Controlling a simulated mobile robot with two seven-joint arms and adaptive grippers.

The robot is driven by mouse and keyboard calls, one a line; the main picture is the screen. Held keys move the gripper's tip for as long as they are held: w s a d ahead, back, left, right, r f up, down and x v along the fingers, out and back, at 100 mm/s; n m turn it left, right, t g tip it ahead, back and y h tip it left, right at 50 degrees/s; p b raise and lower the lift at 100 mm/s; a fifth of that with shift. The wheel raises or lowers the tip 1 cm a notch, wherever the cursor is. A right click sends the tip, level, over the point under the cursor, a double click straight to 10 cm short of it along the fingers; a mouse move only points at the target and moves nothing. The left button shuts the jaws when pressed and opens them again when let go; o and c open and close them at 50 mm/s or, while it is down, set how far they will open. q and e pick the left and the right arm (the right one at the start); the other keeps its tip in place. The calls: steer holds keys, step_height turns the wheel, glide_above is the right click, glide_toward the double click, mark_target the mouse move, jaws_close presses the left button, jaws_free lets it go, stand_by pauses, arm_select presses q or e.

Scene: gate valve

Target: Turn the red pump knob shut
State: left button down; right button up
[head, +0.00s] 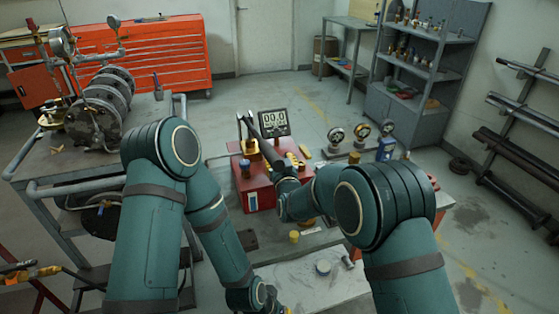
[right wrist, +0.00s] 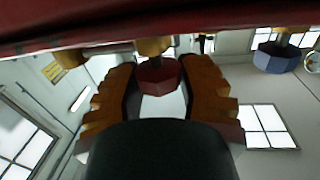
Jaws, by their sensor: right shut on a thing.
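The red pump knob (right wrist: 158,76) hangs on a brass stem at the top middle of the right wrist view. My right gripper (right wrist: 158,88) has its brown fingers on both sides of the knob and is shut on it. In the head view my right forearm reaches to the front of the red pump box (head: 262,195), and I cannot make out the knob or the right fingers there. My left gripper (head: 276,307) is at the bottom edge of the head view, cut off, so its fingers are not clear.
A blue knob (head: 245,166) is on the pump's left; a blue knob also shows in the right wrist view (right wrist: 277,57). Round dial gauges (head: 336,135) stand to the right. A cart with a flanged valve (head: 98,110) is at left.

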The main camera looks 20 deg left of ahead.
steer(key=shift+m+h, duration=0.3)
steer(key=shift+h, duration=0.1)
steer(key=m+t+h, duration=0.1)
steer(key=h, duration=0.1)
steer(key=m+h, duration=0.2)
steer(key=h, duration=0.1)
steer(key=shift+a+t, duration=0.1)
steer(key=shift+t, duration=0.3)
steer(key=shift+m+h+p, duration=0.45)
steer(key=shift+m+h, duration=1.55)
steer(key=shift+h, duration=0.9)
steer(key=o, duration=1.2)
steer(key=shift+c, duration=0.2)
steer(key=shift+y, duration=0.3)
